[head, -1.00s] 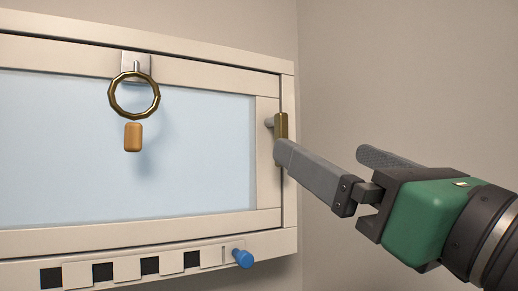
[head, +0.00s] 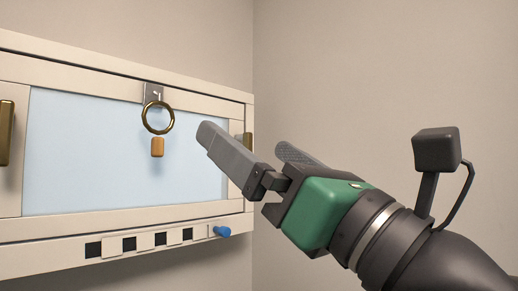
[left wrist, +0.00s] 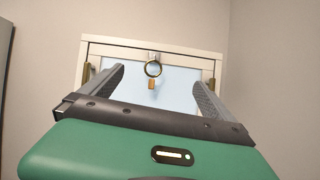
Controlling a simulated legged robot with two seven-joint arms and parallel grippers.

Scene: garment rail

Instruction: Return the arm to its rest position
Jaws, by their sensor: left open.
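My left gripper (head: 243,142), grey-fingered with a green body, is open and empty in the head view. Its arm enters from the lower right of the picture. One finger overlaps the right edge of a cream-framed panel (head: 110,213) in the picture and partly hides the brass handle (head: 248,142) there. In the left wrist view the two fingers (left wrist: 158,82) stand apart, with the panel (left wrist: 190,50) beyond and between them. My right gripper is in neither view.
A brass ring (head: 158,132) hangs at the panel's top, above an orange tag (head: 158,148). Another brass handle (head: 5,132) is at the left. A blue knob (head: 222,231) and black-and-white squares (head: 129,244) line the bottom. Plain wall fills the right.

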